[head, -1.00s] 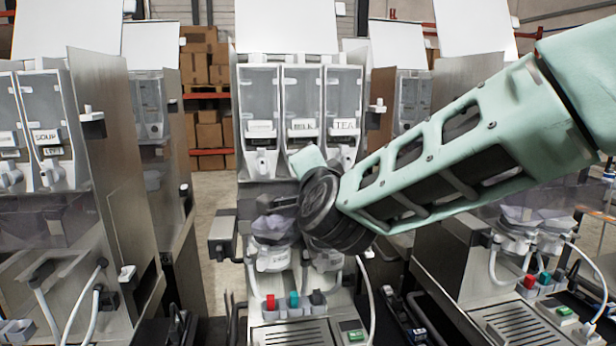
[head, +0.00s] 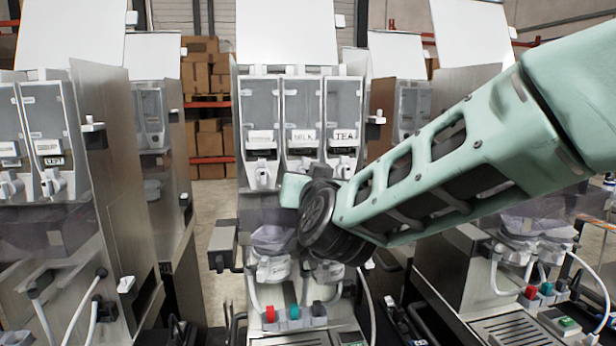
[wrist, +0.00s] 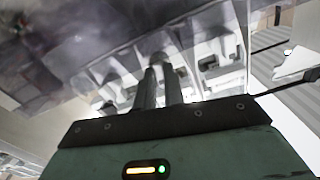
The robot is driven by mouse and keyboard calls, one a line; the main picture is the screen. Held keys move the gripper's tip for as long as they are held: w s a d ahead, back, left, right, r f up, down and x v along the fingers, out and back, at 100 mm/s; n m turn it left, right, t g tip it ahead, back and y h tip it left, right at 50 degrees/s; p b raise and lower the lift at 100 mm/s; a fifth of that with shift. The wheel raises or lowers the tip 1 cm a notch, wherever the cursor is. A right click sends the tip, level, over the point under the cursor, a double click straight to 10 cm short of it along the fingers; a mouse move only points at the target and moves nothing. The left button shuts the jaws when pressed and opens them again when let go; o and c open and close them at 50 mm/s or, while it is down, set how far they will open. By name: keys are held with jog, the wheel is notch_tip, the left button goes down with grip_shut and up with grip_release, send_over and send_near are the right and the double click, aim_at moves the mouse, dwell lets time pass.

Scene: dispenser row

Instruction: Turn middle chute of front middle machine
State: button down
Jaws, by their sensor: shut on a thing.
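The front middle machine (head: 247,205) stands at the centre of the head view with three clear canisters side by side. The middle canister (head: 303,105) carries a MILK label. Its white middle chute (head: 301,164) is below the label, with its lower part hidden behind my wrist. My gripper's pale green body (head: 293,190) is in front of the machine, just under that chute. The fingertips are hidden in the head view. In the wrist view my gripper (wrist: 162,82) has its fingers close together, shut on the small pale end of the chute (wrist: 161,61).
The left chute (head: 262,175) and right chute (head: 342,167) flank the middle one closely. Red, teal and grey taps (head: 293,312) and a drip tray sit below. Other machines stand at left (head: 125,190) and right (head: 455,265), with narrow gaps. Shelved boxes (head: 208,75) are behind.

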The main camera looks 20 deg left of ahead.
jog(key=shift+n, duration=1)
jog(key=c, duration=1.5)
grip_release()
jog(key=b+v, duration=0.5)
jog(key=v, duration=1.2)
jog(key=shift+s+d+f, duration=0.1)
jog(key=shift+s+d, duration=0.05)
jog(key=shift+d, duration=0.1)
